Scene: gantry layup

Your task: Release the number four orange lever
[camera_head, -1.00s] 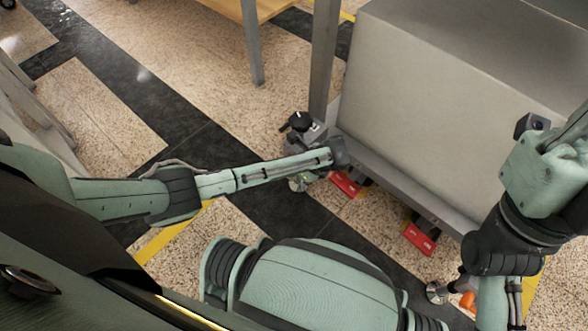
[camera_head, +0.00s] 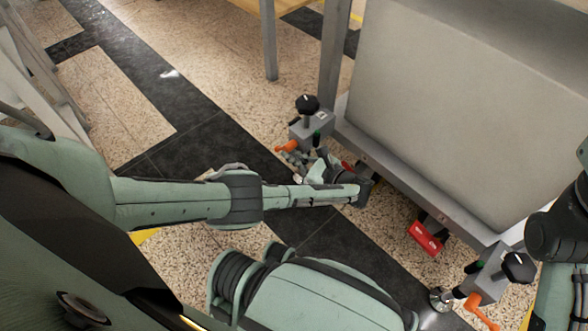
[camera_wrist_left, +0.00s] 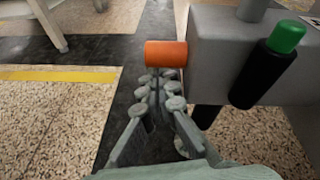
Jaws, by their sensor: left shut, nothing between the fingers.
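My left gripper (camera_head: 296,158) is shut and empty right beside this lever. In the left wrist view the lever's orange round end (camera_wrist_left: 166,54) shows just beyond the closed fingertips (camera_wrist_left: 160,82); I cannot tell whether they touch. A second orange lever (camera_head: 480,309) hangs from the corner block at lower right. No lever number is readable. My right arm shows at the right edge, but its gripper is out of view.
The left corner block (camera_head: 306,130) carries a black knob (camera_head: 307,104) and a green-tipped black handle, whose green tip (camera_wrist_left: 286,38) shows close in the wrist view. A red part (camera_head: 425,238) sits under the box's lower edge. Open floor lies left of the block.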

